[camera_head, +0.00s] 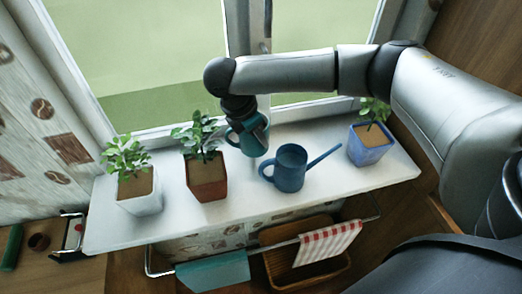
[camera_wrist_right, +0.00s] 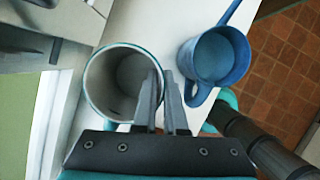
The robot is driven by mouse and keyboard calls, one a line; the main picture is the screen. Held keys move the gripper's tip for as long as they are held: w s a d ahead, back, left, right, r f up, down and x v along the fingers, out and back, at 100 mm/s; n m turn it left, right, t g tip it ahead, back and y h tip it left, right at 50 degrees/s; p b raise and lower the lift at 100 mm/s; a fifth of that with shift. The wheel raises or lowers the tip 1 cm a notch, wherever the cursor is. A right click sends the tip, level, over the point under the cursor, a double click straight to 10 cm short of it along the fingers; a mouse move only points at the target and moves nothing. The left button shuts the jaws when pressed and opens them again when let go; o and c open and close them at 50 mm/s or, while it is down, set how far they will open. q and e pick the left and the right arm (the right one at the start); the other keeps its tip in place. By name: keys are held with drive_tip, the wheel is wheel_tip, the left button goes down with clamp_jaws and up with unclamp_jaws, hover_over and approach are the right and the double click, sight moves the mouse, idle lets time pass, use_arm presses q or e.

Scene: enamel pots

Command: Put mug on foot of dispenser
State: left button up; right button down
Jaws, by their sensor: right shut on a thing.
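The teal mug (camera_head: 249,142) is in the grasp of my right gripper (camera_wrist_right: 166,82), above the white sill and left of the blue watering can. In the right wrist view I look into the mug (camera_wrist_right: 98,88), which seems empty. The fingers are shut on the right side of its rim, one inside the wall and one outside. In the head view the gripper is partly hidden behind the mug and the wrist. I see no dispenser in either view. My left gripper is not in view.
The white sill (camera_head: 245,220) holds a plant in a white pot (camera_head: 143,200), one in a red-brown pot (camera_head: 206,180), the blue watering can (camera_head: 290,172) and a plant in a blue pot (camera_head: 370,148). A rail below bears a teal towel (camera_head: 213,272) and a checked towel (camera_head: 327,243).

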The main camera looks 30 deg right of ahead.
sight(263, 153)
drive_tip(key=shift+w+f+b, duration=0.1)
drive_tip(key=shift+f+b, duration=0.2)
drive_tip(key=shift+f, duration=2.05)
drive_tip(key=shift+f, duration=0.1)
drive_tip(key=c, duration=1)
unclamp_jaws()
drive_tip(key=shift+o, duration=0.2)
